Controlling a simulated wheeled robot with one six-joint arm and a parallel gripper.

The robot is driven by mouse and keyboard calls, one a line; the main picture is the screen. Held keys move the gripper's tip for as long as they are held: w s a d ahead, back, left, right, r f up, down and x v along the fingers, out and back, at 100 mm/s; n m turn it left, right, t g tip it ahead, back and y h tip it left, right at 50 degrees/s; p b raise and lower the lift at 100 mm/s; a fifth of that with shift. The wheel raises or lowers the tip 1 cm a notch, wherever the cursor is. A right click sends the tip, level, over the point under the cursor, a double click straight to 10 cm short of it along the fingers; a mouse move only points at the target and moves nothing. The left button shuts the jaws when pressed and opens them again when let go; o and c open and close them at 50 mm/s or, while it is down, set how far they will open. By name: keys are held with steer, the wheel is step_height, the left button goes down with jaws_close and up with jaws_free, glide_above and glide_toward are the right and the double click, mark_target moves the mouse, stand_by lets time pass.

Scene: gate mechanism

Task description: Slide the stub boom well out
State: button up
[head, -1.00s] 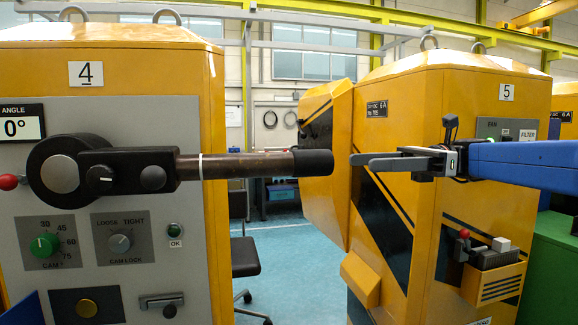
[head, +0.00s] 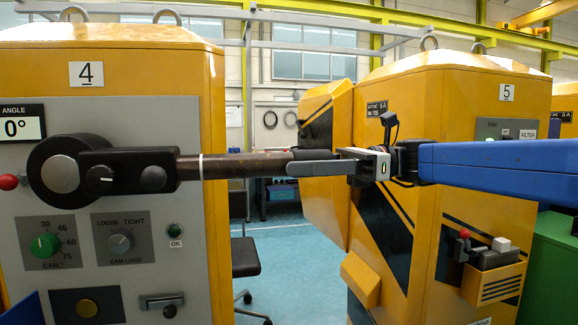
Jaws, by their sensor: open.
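The stub boom (head: 238,165) is a brown rod that sticks out to the right from a black clamp block (head: 125,172) on machine 4. It lies level and has a white ring near the block. Its dark end grip (head: 318,154) is mostly hidden behind my gripper's finger. My gripper (head: 290,161), on the blue arm from the right, is open, with its fingers pointing left along the boom's end. The near finger overlaps the grip in the picture. The far finger shows little, and I cannot tell whether either finger touches the grip.
Machine 4's panel has an angle display (head: 22,128) reading 0°, a green cam dial (head: 44,245), a cam lock knob (head: 121,243) and a red-ended lever (head: 10,182). Yellow machine 5 (head: 400,95) stands behind my gripper. A chair (head: 243,257) stands in the gap between the machines.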

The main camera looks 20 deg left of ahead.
steer(key=shift+x, duration=1.05)
steer(key=shift+c, duration=0.5)
